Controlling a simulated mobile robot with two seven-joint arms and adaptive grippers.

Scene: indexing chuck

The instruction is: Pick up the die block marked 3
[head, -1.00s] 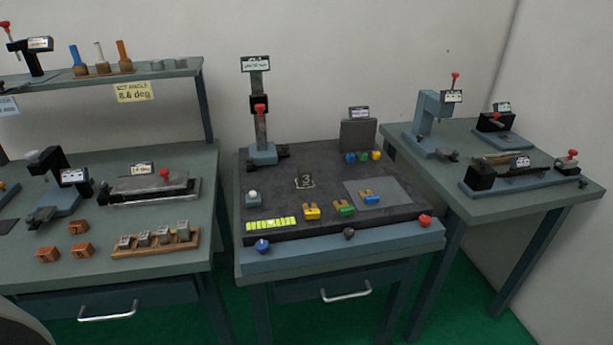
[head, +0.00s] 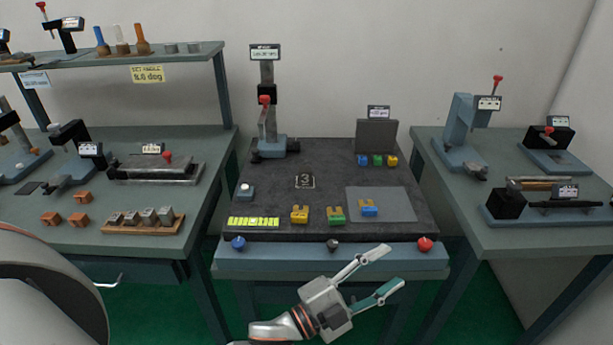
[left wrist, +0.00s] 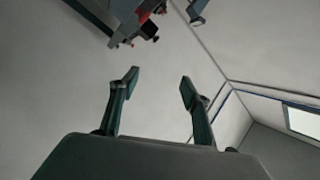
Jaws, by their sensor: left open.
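A dark square marked 3 (head: 305,181) lies near the middle of the dark mat on the centre table; I cannot tell whether it is a raised block or a flat marking. Several grey metal blocks (head: 147,216) stand in a wooden rack (head: 125,229) on the left table; their markings are too small to read. My left gripper (head: 392,268) is open and empty in front of the centre table's front edge, to the right of and nearer than the marked square. Its spread fingers also show in the left wrist view (left wrist: 160,82), with mostly bare wall beyond. My right gripper is out of view.
Yellow (head: 300,215), green (head: 336,215) and blue (head: 369,208) notched blocks sit along the mat's front. Several orange cubes (head: 81,197) lie on the left table. A column stand (head: 268,115) rises at the mat's back left. The mat around the marked square is clear.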

